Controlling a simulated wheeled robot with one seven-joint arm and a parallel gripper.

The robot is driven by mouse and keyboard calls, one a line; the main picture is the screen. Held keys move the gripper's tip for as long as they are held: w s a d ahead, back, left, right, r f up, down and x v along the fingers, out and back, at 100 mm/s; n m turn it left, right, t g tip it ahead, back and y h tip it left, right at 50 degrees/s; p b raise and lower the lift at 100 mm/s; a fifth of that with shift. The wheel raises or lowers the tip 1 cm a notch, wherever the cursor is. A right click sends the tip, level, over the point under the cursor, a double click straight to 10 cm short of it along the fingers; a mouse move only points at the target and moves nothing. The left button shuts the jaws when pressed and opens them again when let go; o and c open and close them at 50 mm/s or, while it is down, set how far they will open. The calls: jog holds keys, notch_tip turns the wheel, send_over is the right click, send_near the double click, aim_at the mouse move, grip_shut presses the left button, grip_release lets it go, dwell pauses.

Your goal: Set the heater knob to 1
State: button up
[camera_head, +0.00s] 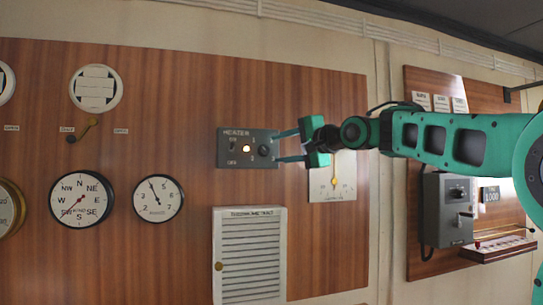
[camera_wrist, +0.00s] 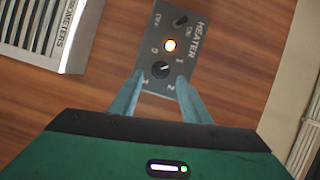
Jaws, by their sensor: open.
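The heater panel (camera_head: 227,157) is a dark grey plate on the wood wall, also seen tilted in the wrist view (camera_wrist: 187,42). Its round black knob (camera_head: 264,151) sits at the panel's right end and shows in the wrist view (camera_wrist: 160,69) with numbers 0 to 3 around it. A small pale mark on the knob seems to point toward the 1 side, but it is too small to be sure. My gripper (camera_head: 279,147) is open, with its fingertips either side of the knob in the wrist view (camera_wrist: 160,78). Contact cannot be told.
A lit lamp (camera_head: 246,148) and a toggle switch (camera_head: 233,146) are left of the knob. Round dials (camera_head: 157,198) are on the left.

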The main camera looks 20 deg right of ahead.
jog(key=shift+v, duration=2.4)
jog(key=shift+f, duration=0.1)
jog(key=s+d+f+n+g+h, duration=0.15)
jog(key=s+d+f, duration=0.25)
jog(key=f, duration=0.6)
jog(key=s+d+f+g+h, duration=0.3)
jog(key=s+d+f, duration=0.1)
jog(key=f, duration=0.6)
jog(key=s+d+f+g+h, duration=0.2)
jog(key=s+d+f+g, duration=0.15)
jog(key=f, duration=0.65)
jog(key=s+f+n+g, duration=0.2)
jog(key=s+f+g, duration=0.2)
jog(key=s+f, duration=0.6)
jog(key=s+d+f+n+g, duration=0.1)
jog(key=s+f+g, duration=0.3)
jog(key=s+f, duration=0.7)
jog(key=s+n, duration=0.1)
jog(key=s, duration=0.6)
jog(key=shift+s+d, duration=0.15)
jog(key=shift+s, duration=0.2)
